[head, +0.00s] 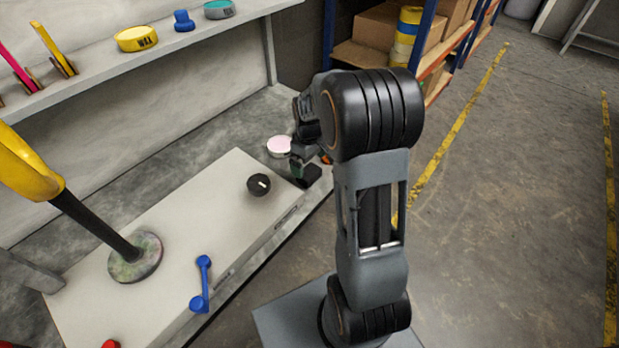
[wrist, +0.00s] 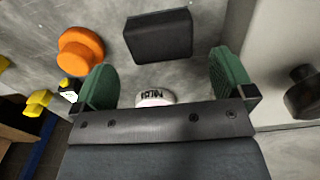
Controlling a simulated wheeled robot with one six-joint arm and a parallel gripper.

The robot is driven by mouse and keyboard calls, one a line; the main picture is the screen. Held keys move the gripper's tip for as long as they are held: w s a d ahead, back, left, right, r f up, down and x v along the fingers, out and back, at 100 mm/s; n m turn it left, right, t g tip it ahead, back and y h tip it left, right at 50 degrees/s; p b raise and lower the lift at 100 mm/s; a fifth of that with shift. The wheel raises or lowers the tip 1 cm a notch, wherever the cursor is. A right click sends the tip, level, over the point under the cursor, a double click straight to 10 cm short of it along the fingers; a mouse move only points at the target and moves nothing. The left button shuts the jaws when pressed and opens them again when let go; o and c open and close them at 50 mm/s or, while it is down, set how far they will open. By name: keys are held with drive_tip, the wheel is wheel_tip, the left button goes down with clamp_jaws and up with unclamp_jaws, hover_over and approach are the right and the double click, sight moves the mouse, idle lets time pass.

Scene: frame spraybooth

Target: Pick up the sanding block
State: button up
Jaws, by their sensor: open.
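A black block, which looks like the sanding block (wrist: 158,36), lies on the grey surface at the top middle of the wrist view. In the head view a dark block (head: 312,174) shows just beside my gripper (head: 301,164), partly covered by it. In the wrist view my gripper (wrist: 165,80) is open, with its two green fingers wide apart and nothing between the tips. The block lies beyond the fingertips in the picture, between their lines. I cannot tell the exact height of the fingers above it.
A pale tin (head: 280,146) stands near my gripper; its lettering shows in the wrist view (wrist: 155,98). An orange round object (wrist: 80,52) lies left of the block. A shelf (head: 165,52) runs behind.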

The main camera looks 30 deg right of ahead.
sight(309, 171)
drive_tip(key=shift+f+b, duration=1.25)
drive_tip(key=shift+f, duration=1.7)
drive_tip(key=shift+c, duration=0.3)
drive_tip(key=shift+r, duration=0.1)
drive_tip(key=c, duration=0.8)
drive_tip(key=shift+r, duration=0.1)
drive_tip(key=shift+r+p, duration=0.3)
drive_tip(key=r, duration=0.1)
drive_tip(key=r+p, duration=0.1)
drive_tip(key=r, duration=0.1)
drive_tip(key=shift+s+a+r+p, duration=0.2)
drive_tip(key=shift+s+r+p, duration=0.05)
drive_tip(key=shift+p, duration=0.1)
drive_tip(key=s+a+r+p, duration=0.1)
drive_tip(key=s+a+r, duration=0.1)
drive_tip(key=s+r, duration=0.1)
drive_tip(key=s+a+r+p, duration=0.1)
drive_tip(key=s+a+r, duration=0.1)
drive_tip(key=s+a, duration=0.1)
drive_tip(key=s+a+r+p, duration=0.2)
drive_tip(key=s+a+r, duration=0.1)
drive_tip(key=s, duration=0.1)
drive_tip(key=shift+s+r, duration=0.35)
